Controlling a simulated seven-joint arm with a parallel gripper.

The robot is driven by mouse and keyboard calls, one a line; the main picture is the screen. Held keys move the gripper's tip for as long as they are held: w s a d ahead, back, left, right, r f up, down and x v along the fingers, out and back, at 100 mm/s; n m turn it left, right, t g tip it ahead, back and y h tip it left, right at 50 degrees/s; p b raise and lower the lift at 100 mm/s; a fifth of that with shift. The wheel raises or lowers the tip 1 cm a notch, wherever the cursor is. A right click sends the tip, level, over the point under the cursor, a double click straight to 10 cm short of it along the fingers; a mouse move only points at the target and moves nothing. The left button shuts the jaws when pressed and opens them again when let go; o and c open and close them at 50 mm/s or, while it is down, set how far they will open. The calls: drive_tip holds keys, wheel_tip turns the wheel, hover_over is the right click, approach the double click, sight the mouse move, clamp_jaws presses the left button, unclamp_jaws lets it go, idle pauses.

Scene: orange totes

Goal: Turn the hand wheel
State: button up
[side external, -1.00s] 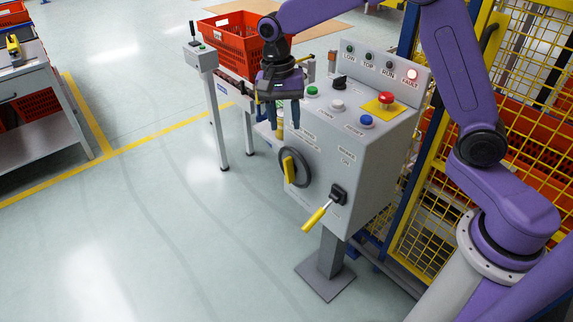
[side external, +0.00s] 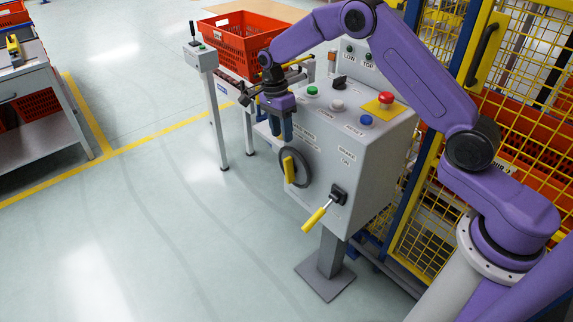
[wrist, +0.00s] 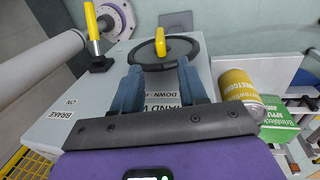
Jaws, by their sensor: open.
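The hand wheel (side external: 303,168) is a dark disc with a yellow handle (side external: 289,169), on the front face of the grey control cabinet (side external: 375,170). In the wrist view the wheel (wrist: 190,49) lies just beyond my fingertips, with its yellow handle (wrist: 160,46) between their lines. My gripper (side external: 281,137) points down in front of the cabinet, above the wheel. In the wrist view my gripper (wrist: 158,70) has its two blue fingers spread apart with nothing between them. I cannot tell whether a fingertip touches the wheel.
A yellow brake lever (side external: 316,218) sticks out below right of the wheel. Buttons and a red emergency stop (side external: 386,98) sit on the cabinet top. A yellow can (wrist: 238,85) and a green box (wrist: 275,122) stand beside the cabinet. Floor left of the cabinet is clear.

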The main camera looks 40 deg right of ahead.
sight(286, 159)
drive_tip(key=f, duration=0.4)
drive_tip(key=s+f, duration=0.1)
drive_tip(key=f, duration=0.2)
drive_tip(key=s+f, duration=0.1)
drive_tip(key=f, duration=0.3)
drive_tip(key=shift+s+f, duration=0.1)
drive_tip(key=shift+f, duration=0.2)
clamp_jaws()
